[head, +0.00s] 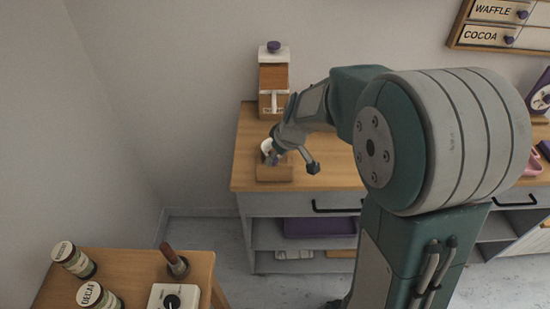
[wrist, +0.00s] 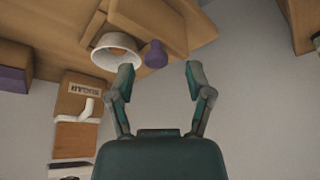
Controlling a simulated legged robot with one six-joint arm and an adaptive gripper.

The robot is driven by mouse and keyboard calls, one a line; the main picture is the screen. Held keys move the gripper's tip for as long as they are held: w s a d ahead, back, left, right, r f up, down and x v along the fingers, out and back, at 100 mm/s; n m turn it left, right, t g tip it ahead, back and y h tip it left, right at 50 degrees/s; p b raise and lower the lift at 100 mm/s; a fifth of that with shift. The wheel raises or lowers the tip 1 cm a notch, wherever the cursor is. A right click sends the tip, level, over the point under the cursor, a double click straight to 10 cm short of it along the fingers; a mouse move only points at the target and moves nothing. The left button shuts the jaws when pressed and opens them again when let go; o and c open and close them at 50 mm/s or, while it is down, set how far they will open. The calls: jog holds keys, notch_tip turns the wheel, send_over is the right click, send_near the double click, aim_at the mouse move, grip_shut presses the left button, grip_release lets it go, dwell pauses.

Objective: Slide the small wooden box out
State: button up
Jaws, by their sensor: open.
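A small wooden box (head: 274,173) sits near the front edge of the wooden cabinet top in the head view. In the wrist view, a wooden box (wrist: 150,22) with a purple knob (wrist: 155,54) shows at the top, and the knob points toward my gripper. A white cup (wrist: 113,52), brown inside, is beside it; the cup is partly hidden by my gripper in the head view (head: 266,146). My gripper (wrist: 160,78) is open and empty, its fingers spread below the knob in that picture. In the head view my gripper (head: 293,163) is over the box's right side; I cannot tell if it touches.
A wooden dispenser (head: 273,77) with a white spout and purple knob stands at the back. Drawers and open shelves are below the cabinet top (head: 246,150). A second table (head: 135,262) with jars (head: 73,260) and a dial device (head: 173,297) is at lower left.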

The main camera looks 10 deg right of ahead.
jog(key=v, duration=1)
jog(key=shift+s, duration=0.15)
jog(key=shift+r, duration=0.1)
jog(key=s+d+r+m+t+h, duration=0.1)
jog(key=s+m, duration=0.5)
jog(key=s, duration=1.5)
notch_tip(320, 180, up, 2)
jog(key=shift+d+r+m+t+h, duration=0.1)
jog(key=shift+d+m+t+h, duration=0.1)
jog(key=shift+m+t+h, duration=0.4)
